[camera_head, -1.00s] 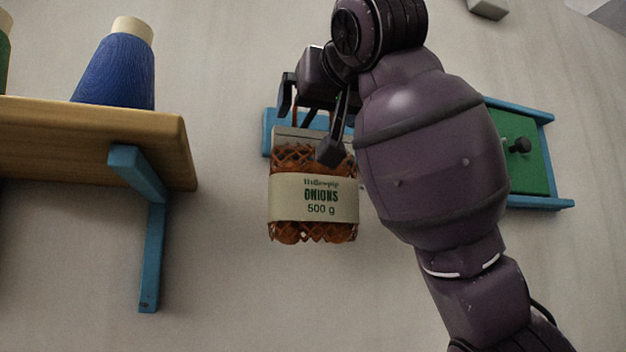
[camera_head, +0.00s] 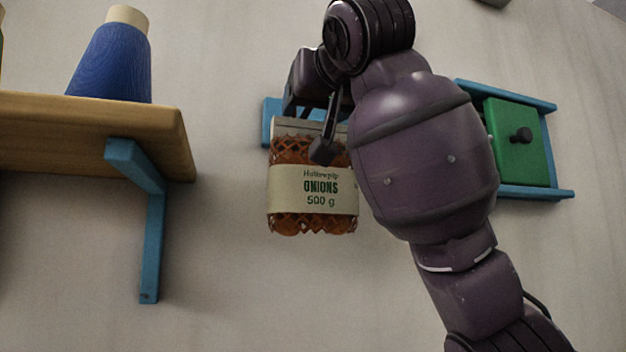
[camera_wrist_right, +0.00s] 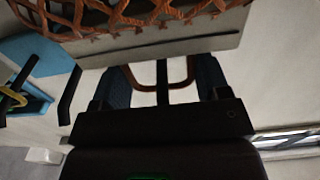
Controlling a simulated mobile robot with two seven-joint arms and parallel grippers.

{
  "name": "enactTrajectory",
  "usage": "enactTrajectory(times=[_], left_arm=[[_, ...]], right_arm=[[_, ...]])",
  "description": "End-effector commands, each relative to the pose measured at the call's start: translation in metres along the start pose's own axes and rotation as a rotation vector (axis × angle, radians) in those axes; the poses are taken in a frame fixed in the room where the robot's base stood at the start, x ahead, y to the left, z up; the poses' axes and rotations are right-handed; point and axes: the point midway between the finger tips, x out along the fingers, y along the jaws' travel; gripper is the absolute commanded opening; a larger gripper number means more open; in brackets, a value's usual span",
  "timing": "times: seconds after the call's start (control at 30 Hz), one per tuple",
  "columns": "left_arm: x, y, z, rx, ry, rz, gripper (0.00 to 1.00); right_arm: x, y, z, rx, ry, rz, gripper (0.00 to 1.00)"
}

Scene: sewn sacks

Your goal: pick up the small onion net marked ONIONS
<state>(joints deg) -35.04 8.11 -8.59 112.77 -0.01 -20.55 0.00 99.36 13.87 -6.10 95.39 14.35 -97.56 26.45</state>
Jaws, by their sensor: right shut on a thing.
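The small onion net (camera_head: 312,222) hangs upright in the head view, an orange mesh with a cream band reading ONIONS 500 g. My right gripper (camera_head: 322,130) is at its top edge, shut on the net's top, with one dark finger in front of it. In the right wrist view the orange mesh (camera_wrist_right: 140,14) and its pale top strip (camera_wrist_right: 155,47) show, with an orange loop between the fingers (camera_wrist_right: 162,80). My left gripper is not in view.
A wooden shelf (camera_head: 90,135) on a blue bracket (camera_head: 152,235) stands at the left, holding a blue cone-shaped spool (camera_head: 113,62). Behind my right arm is a blue frame with a green panel and dark knob (camera_head: 518,150). A blue piece (camera_head: 272,112) shows behind the net. The wall below the net is clear.

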Motion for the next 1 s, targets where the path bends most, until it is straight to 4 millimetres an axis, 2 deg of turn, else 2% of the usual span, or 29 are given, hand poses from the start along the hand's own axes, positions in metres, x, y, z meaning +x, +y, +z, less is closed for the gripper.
enactTrajectory(times=[0.03,0.1,0.43,0.73,1.0], left_arm=[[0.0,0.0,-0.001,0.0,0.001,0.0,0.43],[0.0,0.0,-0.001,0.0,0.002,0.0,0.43],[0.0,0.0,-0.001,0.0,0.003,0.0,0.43],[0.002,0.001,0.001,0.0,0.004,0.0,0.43],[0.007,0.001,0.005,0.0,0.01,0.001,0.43]], right_arm=[[0.0,0.0,0.0,0.0,0.001,0.0,0.13],[-0.001,0.0,-0.001,0.0,0.004,0.0,0.07],[-0.001,0.0,-0.004,0.001,0.004,0.0,0.06],[-0.002,0.0,-0.017,0.001,0.005,0.0,0.06],[-0.028,0.0,-0.015,0.0,0.007,-0.001,0.06]])
